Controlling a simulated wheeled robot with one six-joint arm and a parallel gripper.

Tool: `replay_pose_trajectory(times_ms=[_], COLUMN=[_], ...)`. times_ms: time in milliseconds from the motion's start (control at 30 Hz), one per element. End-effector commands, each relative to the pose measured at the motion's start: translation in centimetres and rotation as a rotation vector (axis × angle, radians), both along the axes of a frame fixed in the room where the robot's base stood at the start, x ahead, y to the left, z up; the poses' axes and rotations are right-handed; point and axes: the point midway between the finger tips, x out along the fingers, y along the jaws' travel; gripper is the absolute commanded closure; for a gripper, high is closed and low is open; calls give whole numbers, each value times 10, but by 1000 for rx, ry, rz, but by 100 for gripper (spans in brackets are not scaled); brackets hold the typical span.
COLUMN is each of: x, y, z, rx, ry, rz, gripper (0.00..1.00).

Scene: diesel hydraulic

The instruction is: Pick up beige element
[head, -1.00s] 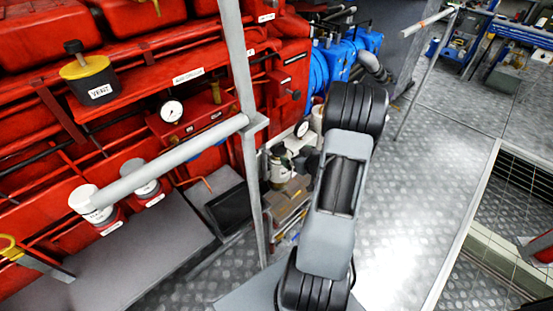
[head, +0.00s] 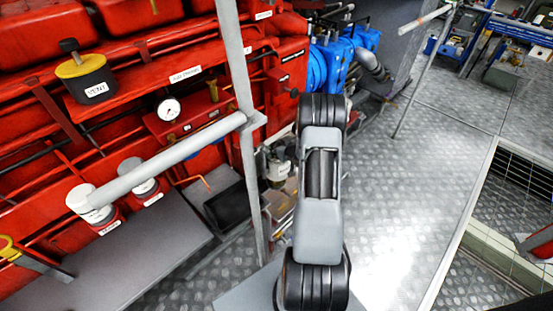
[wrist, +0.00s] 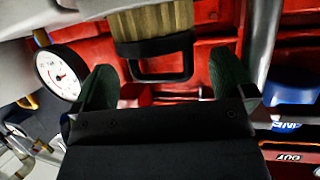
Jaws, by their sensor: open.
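The beige element (wrist: 152,20) shows at the top of the wrist view. It is pleated or ribbed, with a black band and a black loop-shaped frame (wrist: 162,68) at its lower end. The beige element lies beyond the fingertips. In the head view my arm hides the gripper, and I cannot make out the element there.
A white dial gauge (wrist: 60,75) is close to the left finger. A grey pipe (wrist: 262,40) runs at the right, and red machinery is behind. In the head view a grey post (head: 247,150) stands left of my arm.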

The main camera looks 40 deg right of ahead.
Motion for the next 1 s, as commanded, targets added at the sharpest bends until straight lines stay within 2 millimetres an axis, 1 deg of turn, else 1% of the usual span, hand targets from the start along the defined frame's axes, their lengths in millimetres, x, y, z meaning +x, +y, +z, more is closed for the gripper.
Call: replay_pose_trajectory(times_ms=[100,367,400,1000], x=[8,9,9,9], y=[0,0,0,0], z=[-3,-4,-4,-4], rx=[0,1,1,0], ry=[-1,0,0,0], rz=[0,0,0,0], gripper=[0,0,2,59])
